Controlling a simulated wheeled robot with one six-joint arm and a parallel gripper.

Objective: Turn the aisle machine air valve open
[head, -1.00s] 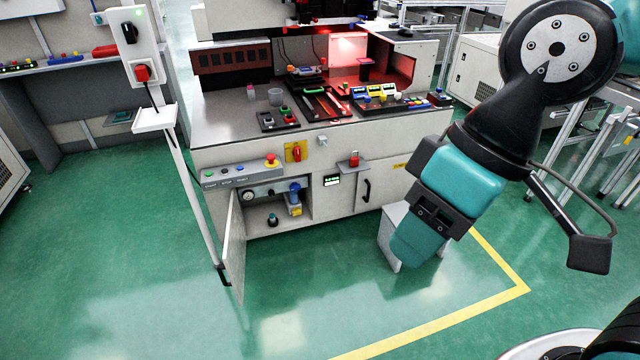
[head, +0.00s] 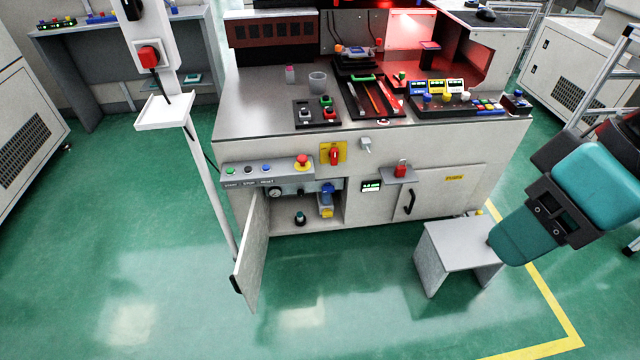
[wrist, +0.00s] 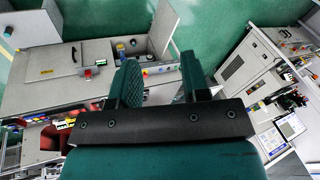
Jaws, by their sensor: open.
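The machine (head: 290,165) stands ahead in the head view with its low compartment open. Inside are a round gauge (head: 275,191), a blue fitting with a yellow lower part (head: 326,201) and a small dark knob with a teal top (head: 300,217). I cannot tell which part is the air valve. A red rotary handle on a yellow plate (head: 334,154) sits above the compartment. My gripper (wrist: 158,60) is open and empty in the wrist view. In the head view it is right of the compartment, well apart from it, in front of a grey stool; its fingertips are unclear there.
The compartment door (head: 252,255) swings out toward me. A white post with a small tray (head: 165,112) stands left of it. The grey stool (head: 460,245) stands right of the compartment. Green floor (head: 350,300) is clear in front of the machine.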

